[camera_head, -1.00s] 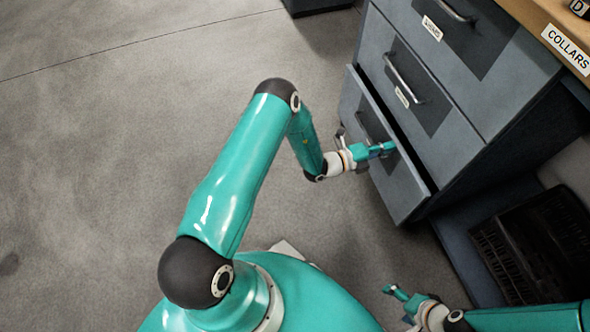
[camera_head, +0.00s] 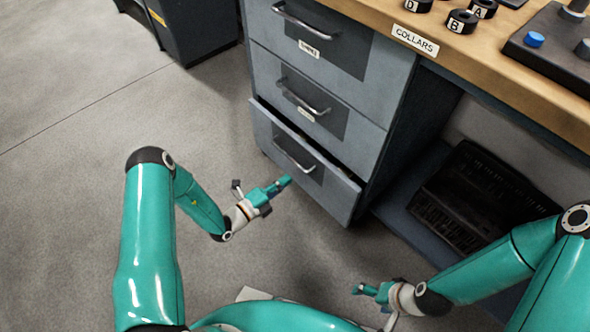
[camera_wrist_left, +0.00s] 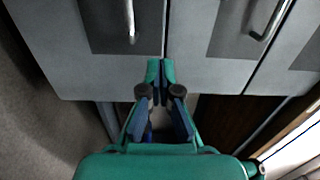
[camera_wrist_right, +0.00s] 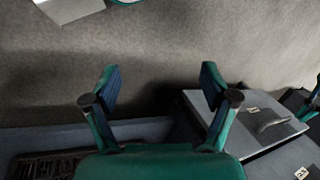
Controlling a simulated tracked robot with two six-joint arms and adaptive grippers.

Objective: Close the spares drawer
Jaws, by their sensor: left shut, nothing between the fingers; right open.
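The bottom drawer (camera_head: 318,183) of the grey drawer unit stands slightly out, with a dark gap along its top edge. Its front bears a metal handle (camera_head: 294,155); I can read no label on it. My left gripper (camera_head: 287,181) is shut and empty, in front of this drawer below its handle. In the left wrist view its fingertips (camera_wrist_left: 160,68) lie over the drawer fronts; I cannot tell whether they touch. My right gripper (camera_head: 362,289) is open and empty, low over the floor right of the drawer. Its spread fingers show in the right wrist view (camera_wrist_right: 160,85).
The middle drawer (camera_head: 340,122) and top drawer (camera_head: 345,60) look flush. A wooden bench top (camera_head: 480,48) with a COLLARS label lies above. A low shelf with a dark crate (camera_head: 475,190) is at the right. Floor (camera_head: 80,160) at the left is clear.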

